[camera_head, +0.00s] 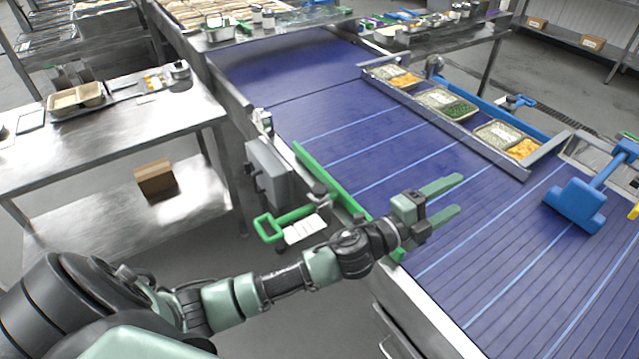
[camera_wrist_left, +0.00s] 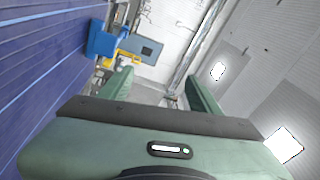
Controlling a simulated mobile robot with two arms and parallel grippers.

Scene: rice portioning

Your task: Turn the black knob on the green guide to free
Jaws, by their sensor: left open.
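The green guide (camera_head: 330,178) runs along the near left edge of the blue conveyor in the head view; its lower part passes behind my left arm. The black knob (camera_head: 318,190) is at the side of the guide, where a green handle (camera_head: 268,229) sticks out to the left with a white label below. The knob is too small to tell its setting. My left gripper (camera_head: 458,194) is open and empty above the belt, right of the knob and apart from it, its fingers pointing right. In the left wrist view its two fingers (camera_wrist_left: 160,90) stand apart with nothing between them.
Food trays (camera_head: 447,104) stand along the far side of the belt (camera_head: 335,95). A grey control box (camera_head: 269,172) is mounted beside the guide. A steel table (camera_head: 150,125) stands at the left.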

